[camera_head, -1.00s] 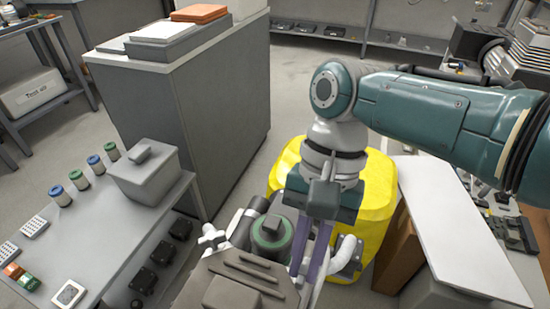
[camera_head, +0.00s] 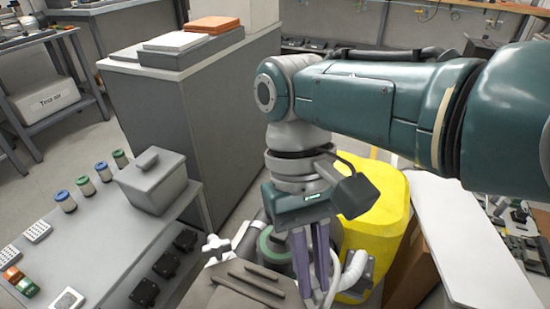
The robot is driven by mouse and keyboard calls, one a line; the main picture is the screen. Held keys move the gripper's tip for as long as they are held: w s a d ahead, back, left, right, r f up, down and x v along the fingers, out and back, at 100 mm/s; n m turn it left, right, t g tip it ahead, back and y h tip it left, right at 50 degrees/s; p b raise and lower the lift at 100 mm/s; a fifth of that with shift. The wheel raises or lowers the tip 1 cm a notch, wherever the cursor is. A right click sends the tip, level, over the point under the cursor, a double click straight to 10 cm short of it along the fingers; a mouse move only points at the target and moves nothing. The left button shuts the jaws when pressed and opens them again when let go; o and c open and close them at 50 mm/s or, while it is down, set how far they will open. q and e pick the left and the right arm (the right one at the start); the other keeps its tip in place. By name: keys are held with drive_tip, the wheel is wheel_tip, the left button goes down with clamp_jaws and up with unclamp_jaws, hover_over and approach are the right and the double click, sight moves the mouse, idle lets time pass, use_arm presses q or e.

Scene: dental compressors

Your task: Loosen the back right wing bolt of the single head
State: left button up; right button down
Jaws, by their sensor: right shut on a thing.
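The compressor with the single head (camera_head: 268,248) stands at the bottom middle, with a round green-ringed top and a grey finned block (camera_head: 245,285) in front of it. A white wing-shaped knob (camera_head: 216,246) shows on its left side. My right gripper (camera_head: 314,296) points down at the right side of the head, with its purple fingers close together. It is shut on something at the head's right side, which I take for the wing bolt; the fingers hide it. My left gripper is out of view.
A yellow tank (camera_head: 385,225) stands right behind the gripper. A white panel (camera_head: 470,235) and brown box lie to the right. At left, a grey table (camera_head: 110,235) holds a lidded grey box (camera_head: 152,182) and several small jars. A tall grey cabinet (camera_head: 205,110) stands behind.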

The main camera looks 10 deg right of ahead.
drive_tip(key=shift+n, duration=0.3)
drive_tip(key=c, duration=0.9)
unclamp_jaws()
drive_tip(key=v, duration=1)
drive_tip(key=shift+p, duration=0.35)
drive_tip(key=shift+s, duration=0.1)
